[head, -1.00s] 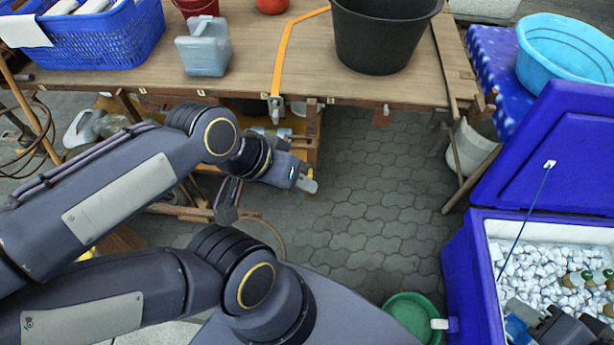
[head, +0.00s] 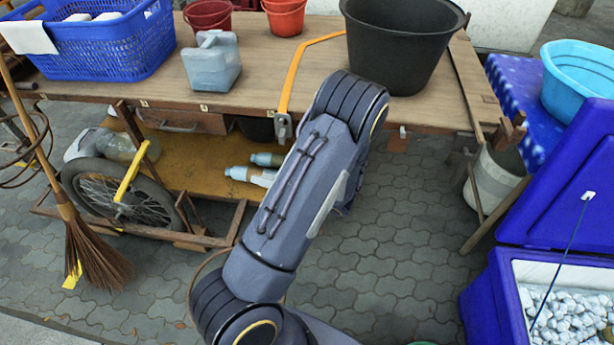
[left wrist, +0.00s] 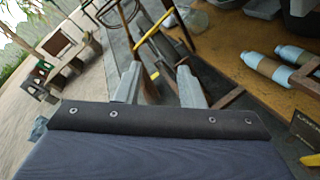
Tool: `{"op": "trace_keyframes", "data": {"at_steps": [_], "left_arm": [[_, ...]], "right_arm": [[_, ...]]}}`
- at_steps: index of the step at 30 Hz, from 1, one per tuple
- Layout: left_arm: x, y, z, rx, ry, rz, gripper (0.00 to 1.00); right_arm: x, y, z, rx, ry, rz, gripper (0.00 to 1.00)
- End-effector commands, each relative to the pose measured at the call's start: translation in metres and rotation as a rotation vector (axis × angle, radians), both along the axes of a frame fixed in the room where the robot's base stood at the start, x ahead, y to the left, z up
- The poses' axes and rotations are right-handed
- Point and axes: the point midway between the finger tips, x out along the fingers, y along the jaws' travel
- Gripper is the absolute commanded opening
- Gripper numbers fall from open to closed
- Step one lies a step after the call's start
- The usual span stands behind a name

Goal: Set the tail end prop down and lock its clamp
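My left gripper (left wrist: 158,88) shows in the left wrist view with its two grey fingers spread apart and nothing seen between their tips. In the head view my left arm bends over the front edge of the wooden cart top (head: 270,70), and its gripper is hidden behind the arm. Wooden poles (head: 478,195) slant down at the cart's right end; I cannot tell which is the tail end prop or how its clamp stands. A metal fitting (head: 283,128) sits on the cart's front edge below an orange strap (head: 297,70). My right gripper is not in view.
A blue basket (head: 100,45), a jug (head: 211,62) and a black tub (head: 398,45) stand on the cart. Below are a wheel (head: 165,205) and bottles (head: 250,175). A broom (head: 95,250) leans left; a blue cool box (head: 490,310) stands right. Paving between is clear.

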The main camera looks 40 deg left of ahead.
Motion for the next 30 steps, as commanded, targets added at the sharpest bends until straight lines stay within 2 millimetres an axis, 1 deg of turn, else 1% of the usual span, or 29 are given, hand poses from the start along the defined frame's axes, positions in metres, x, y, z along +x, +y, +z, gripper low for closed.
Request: {"op": "trace_keyframes", "data": {"at_steps": [1,4,6,9,13,15,17,20,30], "left_arm": [[0.016,0.000,-0.023,0.071,0.114,-0.110,0.35],[0.049,-0.004,-0.051,0.204,0.315,-0.313,0.35],[0.069,-0.011,-0.071,0.294,0.442,-0.443,0.35],[0.093,-0.025,-0.099,0.406,0.591,-0.603,0.35],[0.111,-0.042,-0.126,0.507,0.719,-0.743,0.35],[0.116,-0.049,-0.134,0.540,0.756,-0.787,0.35],[0.119,-0.051,-0.138,0.556,0.776,-0.810,0.35],[0.124,-0.048,-0.139,0.565,0.785,-0.819,0.35],[0.154,-0.007,-0.130,0.560,0.781,-0.816,0.35]], "right_arm": [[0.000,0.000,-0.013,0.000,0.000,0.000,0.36],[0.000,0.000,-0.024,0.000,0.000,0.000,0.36],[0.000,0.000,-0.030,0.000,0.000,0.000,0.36],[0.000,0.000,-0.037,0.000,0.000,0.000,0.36],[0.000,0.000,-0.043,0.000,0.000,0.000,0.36],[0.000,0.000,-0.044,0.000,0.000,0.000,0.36],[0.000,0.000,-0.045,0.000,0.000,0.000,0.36],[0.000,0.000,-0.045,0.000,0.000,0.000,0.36],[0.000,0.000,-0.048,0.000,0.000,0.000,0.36]]}}
